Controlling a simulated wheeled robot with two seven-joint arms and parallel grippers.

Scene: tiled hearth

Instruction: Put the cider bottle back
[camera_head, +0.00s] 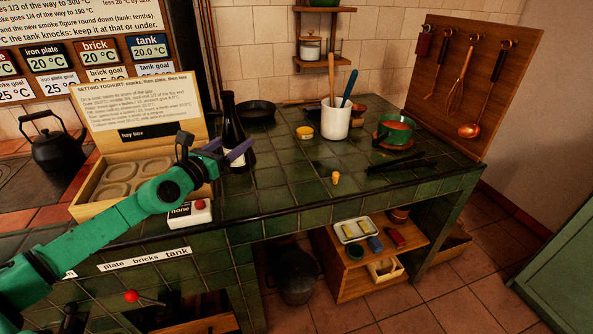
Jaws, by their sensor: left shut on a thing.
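The cider bottle (230,111) is dark with a narrow neck and a pale label partly hidden by the gripper. It is upright over the left part of the green tiled counter (285,185). My left gripper (236,146) has its purple fingers around the bottle's lower body and is shut on it. I cannot tell whether the bottle's base touches the tiles. My right gripper is not in view.
A black pan (256,111) lies behind the bottle. An open hay box (95,208) stands to its left, with a red-buttoned block (203,215) in front. The counter's front middle is mostly clear.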

